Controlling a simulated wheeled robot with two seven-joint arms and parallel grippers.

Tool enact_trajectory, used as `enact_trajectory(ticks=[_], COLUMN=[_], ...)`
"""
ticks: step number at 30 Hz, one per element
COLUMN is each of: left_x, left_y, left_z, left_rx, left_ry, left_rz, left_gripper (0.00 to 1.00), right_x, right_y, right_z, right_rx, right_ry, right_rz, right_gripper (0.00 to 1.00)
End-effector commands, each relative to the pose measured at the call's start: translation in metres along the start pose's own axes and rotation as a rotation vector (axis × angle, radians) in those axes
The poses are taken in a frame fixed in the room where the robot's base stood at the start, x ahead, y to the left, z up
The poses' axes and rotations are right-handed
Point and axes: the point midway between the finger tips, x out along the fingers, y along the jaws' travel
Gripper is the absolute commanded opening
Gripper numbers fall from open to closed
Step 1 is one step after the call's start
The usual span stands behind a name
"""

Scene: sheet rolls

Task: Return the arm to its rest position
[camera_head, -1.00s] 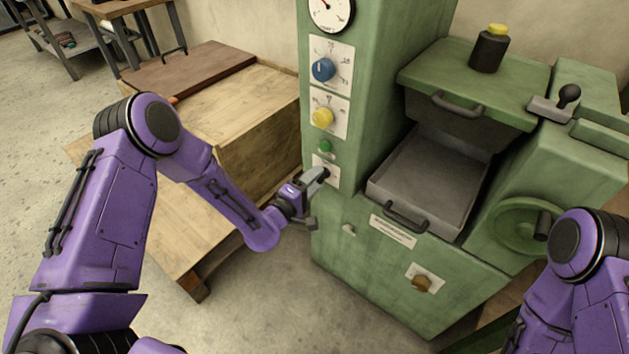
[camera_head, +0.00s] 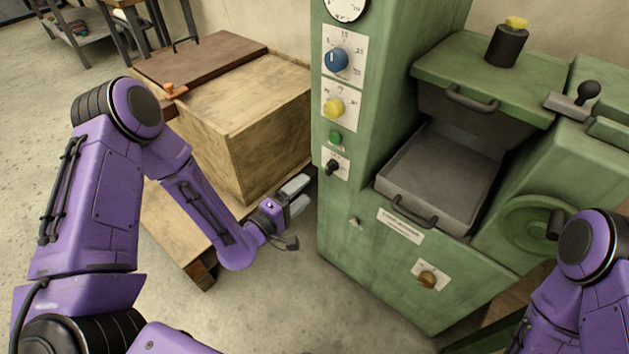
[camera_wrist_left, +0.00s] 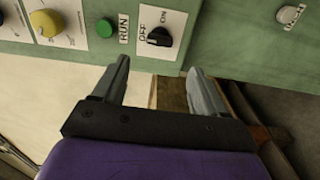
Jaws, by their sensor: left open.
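My left arm (camera_head: 110,190) is purple and comes in from the left in the head view. Its gripper (camera_head: 300,194) is open and empty, to the left of the green machine (camera_head: 370,240) and apart from it. In the left wrist view the two grey fingers (camera_wrist_left: 157,85) are spread with nothing between them. Beyond them is the black OFF/ON switch (camera_wrist_left: 159,37), which also shows in the head view (camera_head: 332,166). My right arm (camera_head: 585,270) shows only in part at the lower right; its gripper is out of view.
The machine carries a blue knob (camera_head: 336,60), a yellow knob (camera_head: 333,107), a green button (camera_head: 336,137) and an open grey tray (camera_head: 440,180). A wooden crate (camera_head: 250,120) on a pallet (camera_head: 165,215) stands close behind my left arm. Bare floor lies in front of the machine.

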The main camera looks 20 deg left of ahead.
Motion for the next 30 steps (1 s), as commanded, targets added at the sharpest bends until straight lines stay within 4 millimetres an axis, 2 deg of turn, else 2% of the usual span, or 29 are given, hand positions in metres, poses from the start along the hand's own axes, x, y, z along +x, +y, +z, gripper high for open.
enact_trajectory(ticks=[3,6,20,23,26,29,30], left_x=[-0.014,-0.018,-0.018,-0.020,-0.041,-0.098,-0.129], left_y=[0.000,0.000,0.000,-0.013,-0.051,-0.094,-0.107], left_z=[-0.001,0.000,0.000,-0.003,-0.010,-0.006,-0.005], left_rx=[0.000,-0.001,0.008,0.130,0.306,0.496,0.561], left_ry=[0.001,0.000,0.000,0.015,0.064,0.034,0.006], left_rz=[0.001,0.001,0.000,-0.073,-0.315,-0.687,-0.840], left_gripper=[0.72,0.72,0.72,0.72,0.72,0.72,0.72], right_x=[0.001,0.001,0.001,0.001,-0.003,-0.022,-0.030], right_y=[0.000,0.000,0.000,0.000,0.000,0.002,0.003], right_z=[0.001,0.001,0.001,0.001,-0.001,-0.009,-0.013], right_rx=[0.000,0.000,0.000,0.000,0.000,0.000,0.000], right_ry=[0.000,0.000,0.000,0.000,0.000,0.000,0.000], right_rz=[0.000,0.000,0.000,0.000,0.000,0.000,0.000], right_gripper=[0.00,0.00,0.00,0.00,0.00,0.00,0.00])
